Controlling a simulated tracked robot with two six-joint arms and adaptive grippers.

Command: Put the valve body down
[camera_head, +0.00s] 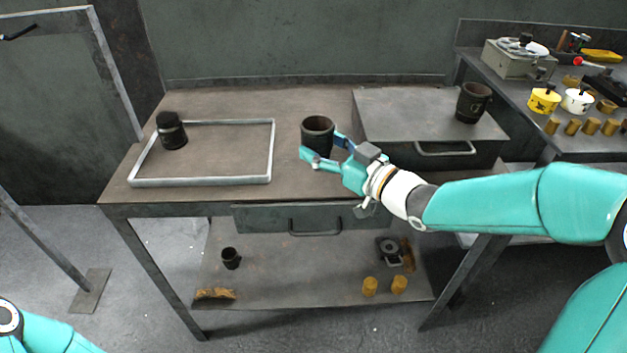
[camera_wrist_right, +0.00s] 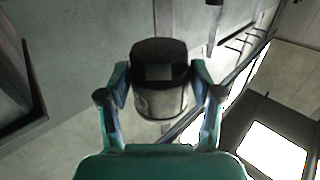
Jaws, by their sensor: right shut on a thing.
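The valve body appears to be the dark, open-topped cylinder (camera_head: 318,128) over the middle of the workbench (camera_head: 235,102). My right gripper (camera_head: 323,150) reaches in from the right and is shut around its side. The cylinder looks upright in the head view; whether its bottom touches the bench is hard to tell. In the right wrist view the held cylinder (camera_wrist_right: 160,98) sits between both fingers of the right gripper (camera_wrist_right: 160,78), with a dark band and a greyer metallic part. Part of my left arm shows at the lower left; its gripper is out of view.
A metal frame (camera_head: 202,182) lies on the bench at left, with a black-topped cylinder (camera_head: 172,130) in its back left corner. A raised drawer unit (camera_head: 400,112) with another dark cup (camera_head: 473,102) stands at right. Bare bench lies between frame and unit.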

